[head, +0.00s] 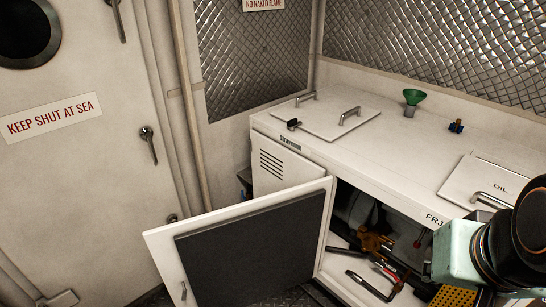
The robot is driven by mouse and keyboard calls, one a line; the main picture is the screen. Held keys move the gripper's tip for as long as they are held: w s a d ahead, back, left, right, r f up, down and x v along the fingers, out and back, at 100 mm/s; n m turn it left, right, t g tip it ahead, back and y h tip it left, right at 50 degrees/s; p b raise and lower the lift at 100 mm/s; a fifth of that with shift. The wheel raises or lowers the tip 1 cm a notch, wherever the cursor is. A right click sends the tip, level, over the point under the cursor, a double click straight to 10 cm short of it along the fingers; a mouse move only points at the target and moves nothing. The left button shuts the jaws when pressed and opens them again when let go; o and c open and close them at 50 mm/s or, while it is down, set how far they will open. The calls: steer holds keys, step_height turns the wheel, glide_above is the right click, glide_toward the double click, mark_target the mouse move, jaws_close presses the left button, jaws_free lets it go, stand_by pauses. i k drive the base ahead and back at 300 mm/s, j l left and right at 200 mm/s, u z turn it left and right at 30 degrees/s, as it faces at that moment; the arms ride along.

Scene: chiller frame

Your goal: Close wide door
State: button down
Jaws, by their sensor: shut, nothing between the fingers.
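The wide door (163,249) is white with a dark grey inner panel, and it shows in the head view at the lower centre. It stands swung well open, hinged at its right edge beside the cabinet opening. A small handle (183,291) shows near its free left edge. The cabinet (410,160) is white with a flat top, and its opening shows tools inside. My gripper's fingers are not in view; only part of my arm shows at the lower right.
A narrower vented door (285,170) is shut on the cabinet's left. A hooked tool (368,284) lies in the opening.

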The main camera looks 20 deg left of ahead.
mark_target(245, 254)
steer(key=j+z, duration=0.1)
steer(key=j, duration=0.35)
steer(key=j+z, duration=0.15)
steer(key=j, duration=0.3)
steer(key=k+j+z, duration=0.1)
steer(key=j, duration=0.35)
steer(key=k+j+z, duration=0.15)
steer(key=j, duration=0.3)
steer(key=k+j+z, duration=0.1)
steer(key=j, duration=0.65)
steer(key=k+j, duration=0.15)
steer(key=j, duration=0.15)
steer(key=z, duration=0.15)
